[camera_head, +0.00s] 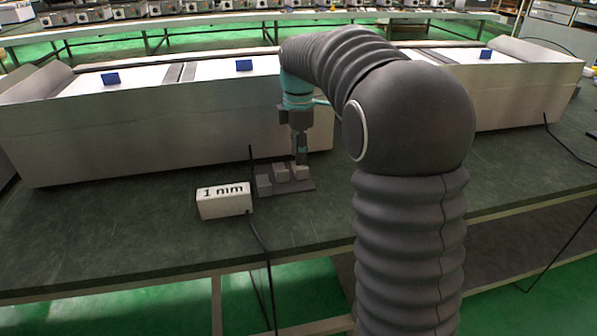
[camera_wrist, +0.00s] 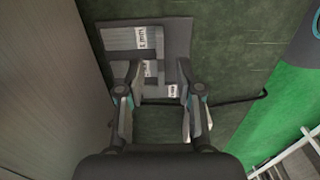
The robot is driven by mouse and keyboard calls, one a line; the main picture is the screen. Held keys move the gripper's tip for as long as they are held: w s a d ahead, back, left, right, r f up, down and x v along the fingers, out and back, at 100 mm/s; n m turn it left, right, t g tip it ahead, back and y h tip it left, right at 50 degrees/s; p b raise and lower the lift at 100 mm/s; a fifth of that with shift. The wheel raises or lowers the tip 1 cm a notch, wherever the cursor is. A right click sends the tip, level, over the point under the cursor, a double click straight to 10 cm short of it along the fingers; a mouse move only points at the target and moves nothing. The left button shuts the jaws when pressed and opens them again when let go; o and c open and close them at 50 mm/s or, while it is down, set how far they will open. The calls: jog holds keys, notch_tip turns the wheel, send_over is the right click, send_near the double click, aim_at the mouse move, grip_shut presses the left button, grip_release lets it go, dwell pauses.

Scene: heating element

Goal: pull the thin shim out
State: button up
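A dark base plate (camera_head: 290,189) lies on the bench and carries three grey blocks in stepped positions. In the wrist view, the far block (camera_wrist: 118,38) has a white label that seems to read 1 mm. The middle block (camera_wrist: 122,69) and the near block (camera_wrist: 155,91) have smaller labels I cannot read clearly. I cannot tell which one is the thin shim. My gripper (camera_wrist: 161,95) is open, its fingertips apart on either side of the near block. In the head view my gripper (camera_head: 301,163) points down at the right-hand block; contact cannot be made out.
A white box (camera_head: 224,202) marked 1 mm stands left of the plate, with a black cable running off the bench front. A long metal cabinet (camera_head: 130,135) stands close behind the plate. The bench (camera_head: 110,235) is clear at the left front.

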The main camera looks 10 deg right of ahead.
aim_at(299, 169)
notch_tip(299, 169, down, 6)
jog(key=shift+r, duration=0.15)
dwell(0.3)
grip_shut()
